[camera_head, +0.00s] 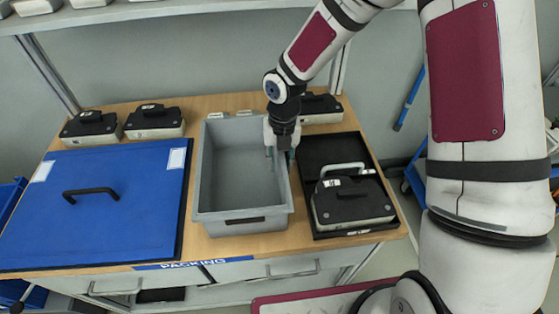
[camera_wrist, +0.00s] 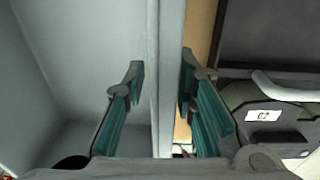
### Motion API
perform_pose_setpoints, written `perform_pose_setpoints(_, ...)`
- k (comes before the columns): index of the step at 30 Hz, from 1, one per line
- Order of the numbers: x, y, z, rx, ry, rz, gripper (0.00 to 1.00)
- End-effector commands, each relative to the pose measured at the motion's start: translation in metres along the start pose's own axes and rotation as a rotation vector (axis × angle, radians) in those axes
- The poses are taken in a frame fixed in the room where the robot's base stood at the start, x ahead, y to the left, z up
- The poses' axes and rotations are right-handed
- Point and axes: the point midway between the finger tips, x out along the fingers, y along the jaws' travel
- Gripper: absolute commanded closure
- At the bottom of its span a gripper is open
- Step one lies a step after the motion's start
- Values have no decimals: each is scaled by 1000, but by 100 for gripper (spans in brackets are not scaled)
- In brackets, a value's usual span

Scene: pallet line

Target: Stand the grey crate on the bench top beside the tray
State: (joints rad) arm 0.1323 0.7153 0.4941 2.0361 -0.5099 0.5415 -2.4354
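The grey crate (camera_head: 207,190) stands upright and empty on the wooden bench top (camera_head: 270,243), between a blue lid and the black tray (camera_head: 312,150). The tray holds one black-and-white device (camera_head: 350,200) in its front part; its back part is bare. My gripper (camera_head: 280,155) points down at the crate's right wall. In the wrist view the fingers (camera_wrist: 160,85) straddle that wall (camera_wrist: 167,60), one inside the crate and one outside. The fingers are apart, with a gap showing beside the inner one.
The blue lid (camera_head: 110,225) with a black handle covers the bench's left side. Several similar devices (camera_head: 155,122) stand along the back. A shelf (camera_head: 130,12) runs above the back. A narrow strip of bare wood lies between crate and tray.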

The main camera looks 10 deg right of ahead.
Motion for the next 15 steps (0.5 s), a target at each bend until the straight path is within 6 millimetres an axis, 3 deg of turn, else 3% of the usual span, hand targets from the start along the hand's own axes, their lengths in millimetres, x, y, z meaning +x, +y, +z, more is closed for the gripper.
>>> perform_pose_setpoints(8, -6, 0, 0, 1, -2, 0, 75)
perform_pose_setpoints(15, -47, -1, 2, 3, -6, 0, 75)
